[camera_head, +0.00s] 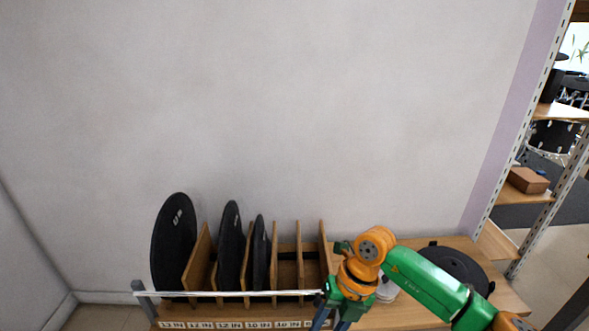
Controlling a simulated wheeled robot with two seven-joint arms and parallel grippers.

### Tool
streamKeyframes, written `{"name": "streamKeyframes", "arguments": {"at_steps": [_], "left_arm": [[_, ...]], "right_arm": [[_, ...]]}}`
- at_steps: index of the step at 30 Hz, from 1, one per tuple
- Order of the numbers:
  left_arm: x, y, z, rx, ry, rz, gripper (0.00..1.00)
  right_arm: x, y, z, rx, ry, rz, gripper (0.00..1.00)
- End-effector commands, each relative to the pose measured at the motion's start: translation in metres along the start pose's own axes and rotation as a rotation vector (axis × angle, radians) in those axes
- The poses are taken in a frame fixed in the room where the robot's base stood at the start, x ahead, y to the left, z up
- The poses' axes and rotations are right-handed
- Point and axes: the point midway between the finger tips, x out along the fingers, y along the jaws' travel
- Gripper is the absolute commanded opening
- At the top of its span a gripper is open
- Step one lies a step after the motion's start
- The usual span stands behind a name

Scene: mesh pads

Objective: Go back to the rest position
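My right arm comes in from the lower right, and its gripper (332,318) points down at the bottom edge, in front of the right end of the wooden rack (202,258). Two bluish fingers show with a gap between them, but their tips are cut off by the frame. My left gripper is not in view. Three black round pads stand upright in the rack: a large one (174,240) at the far left, a medium one (229,245) and a smaller one (260,252). The slots to their right look empty. Another black round thing (455,266) lies flat on the right.
A wooden table (400,318) bears the rack, which has size labels (230,324) along its front. A pale bar (235,293) crosses before the rack. A small white object (387,291) is partly hidden behind my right arm. Metal shelving (535,125) stands at right.

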Motion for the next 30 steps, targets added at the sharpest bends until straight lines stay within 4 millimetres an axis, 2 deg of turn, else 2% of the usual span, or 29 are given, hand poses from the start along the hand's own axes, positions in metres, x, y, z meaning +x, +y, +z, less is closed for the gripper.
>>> {"name": "streamKeyframes", "arguments": {"at_steps": [5, 8, 10, 12, 14, 16, 17, 18, 19, 21, 23, 24, 27, 30], "left_arm": [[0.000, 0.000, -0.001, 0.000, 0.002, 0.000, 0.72], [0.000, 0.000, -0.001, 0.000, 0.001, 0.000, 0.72], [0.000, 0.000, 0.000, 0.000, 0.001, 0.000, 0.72], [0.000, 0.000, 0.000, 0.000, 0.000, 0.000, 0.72], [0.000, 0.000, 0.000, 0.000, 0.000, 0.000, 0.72], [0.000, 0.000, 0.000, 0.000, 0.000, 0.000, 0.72], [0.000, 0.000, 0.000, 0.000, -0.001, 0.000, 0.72], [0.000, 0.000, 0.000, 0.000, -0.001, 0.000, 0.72], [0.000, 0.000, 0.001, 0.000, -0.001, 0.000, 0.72], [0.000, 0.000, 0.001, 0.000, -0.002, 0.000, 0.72], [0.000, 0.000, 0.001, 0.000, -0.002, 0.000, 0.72], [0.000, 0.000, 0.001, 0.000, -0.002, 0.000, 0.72], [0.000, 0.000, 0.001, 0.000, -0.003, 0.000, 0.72], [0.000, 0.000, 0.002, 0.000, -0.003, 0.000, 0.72]], "right_arm": [[0.026, 0.049, -0.010, 0.052, 0.078, 0.327, 0.45], [0.036, 0.087, -0.009, 0.172, 0.111, 0.636, 0.45], [0.038, 0.104, 0.004, 0.320, 0.104, 0.864, 0.45], [0.043, 0.103, 0.026, 0.547, 0.062, 1.085, 0.45], [0.059, 0.077, 0.051, 0.829, -0.011, 1.245, 0.45], [0.091, 0.028, 0.068, 1.168, -0.113, 1.331, 0.45], [0.109, 0.004, 0.069, 1.308, -0.158, 1.337, 0.45], [0.134, -0.028, 0.064, 1.489, -0.213, 1.323, 0.45], [0.153, -0.052, 0.056, 1.617, -0.253, 1.299, 0.45], [0.199, -0.103, 0.026, 1.893, -0.332, 1.205, 0.45], [0.234, -0.140, -0.009, 2.097, -0.387, 1.097, 0.45], [0.254, -0.159, -0.035, 2.216, -0.415, 1.018, 0.45], [0.293, -0.194, -0.100, 2.455, -0.462, 0.820, 0.45], [0.320, -0.214, -0.161, 2.632, -0.484, 0.631, 0.45]]}}
